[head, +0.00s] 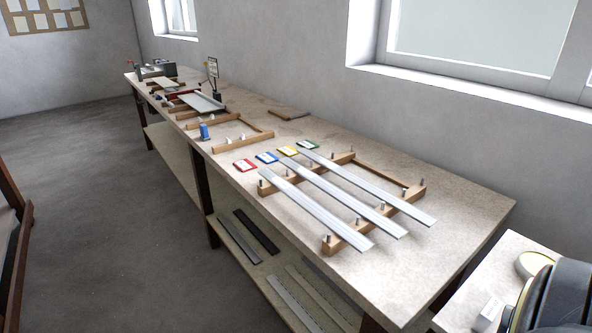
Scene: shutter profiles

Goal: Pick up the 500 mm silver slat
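Three long silver slats lie side by side across a wooden rack on the workbench: a left one (318,210), a middle one (345,198) and a right one (375,189). Their near ends stick out past the rack's front bar (334,243). Short metal pegs stand up from the rack between and beside them. I cannot read any length on the slats, so I cannot tell which is the 500 mm one. Neither of my grippers is in view.
Red (245,165), blue (266,157), yellow (288,151) and green (307,144) cards lie behind the slats. More strips lie on the lower shelf (262,268). A blue item (204,131) and another frame (242,143) stand farther along. Floor (110,220) in front is clear.

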